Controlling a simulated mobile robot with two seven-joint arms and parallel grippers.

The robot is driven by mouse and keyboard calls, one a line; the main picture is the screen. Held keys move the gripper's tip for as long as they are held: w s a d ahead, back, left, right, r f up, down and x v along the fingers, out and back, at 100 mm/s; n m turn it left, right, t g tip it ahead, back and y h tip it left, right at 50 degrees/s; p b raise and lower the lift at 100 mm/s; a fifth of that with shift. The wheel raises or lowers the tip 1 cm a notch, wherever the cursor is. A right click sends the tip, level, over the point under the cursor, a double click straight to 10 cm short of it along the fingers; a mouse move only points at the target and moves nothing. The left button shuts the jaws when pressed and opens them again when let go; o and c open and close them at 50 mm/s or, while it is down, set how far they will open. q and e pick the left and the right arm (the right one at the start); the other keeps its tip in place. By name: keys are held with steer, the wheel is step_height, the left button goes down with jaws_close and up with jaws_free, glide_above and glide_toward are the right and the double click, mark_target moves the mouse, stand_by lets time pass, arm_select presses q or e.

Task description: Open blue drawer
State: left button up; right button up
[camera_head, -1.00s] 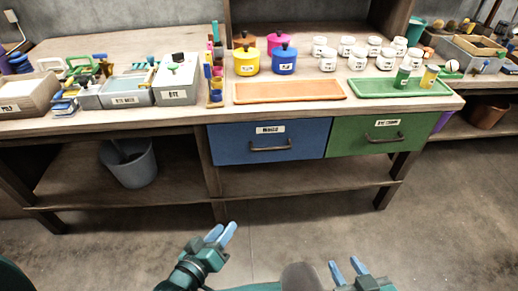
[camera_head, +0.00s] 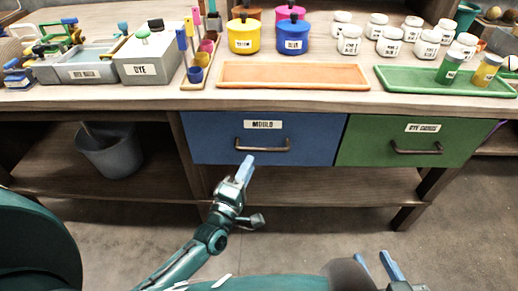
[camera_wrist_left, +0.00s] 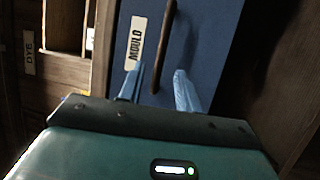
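The blue drawer (camera_head: 215,135), labelled MOULD, is closed under the bench top. Its dark bar handle (camera_head: 263,148) runs across its front, and in the left wrist view the handle (camera_wrist_left: 164,50) shows upright. My left gripper (camera_head: 247,162) is just below the left part of the handle. In the left wrist view its two blue fingers (camera_wrist_left: 156,85) are apart, with the lower end of the handle between or just ahead of them; whether they touch it I cannot tell. My right gripper (camera_head: 375,264) is low at the front right, fingers apart and empty, away from the drawer.
A green drawer (camera_head: 370,147) with its own handle is beside the blue one, closed. An orange tray (camera_head: 290,76) and a green tray (camera_head: 410,82) lie on the bench top. A grey bucket (camera_head: 110,155) stands on the lower shelf. The floor in front is clear.

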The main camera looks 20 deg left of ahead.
mark_target(258, 149)
arm_select(q)
steer(key=x, duration=0.7)
steer(key=shift+w+b, duration=0.2)
steer(key=shift+b, duration=0.15)
steer(key=shift+c, duration=0.4)
jaws_close()
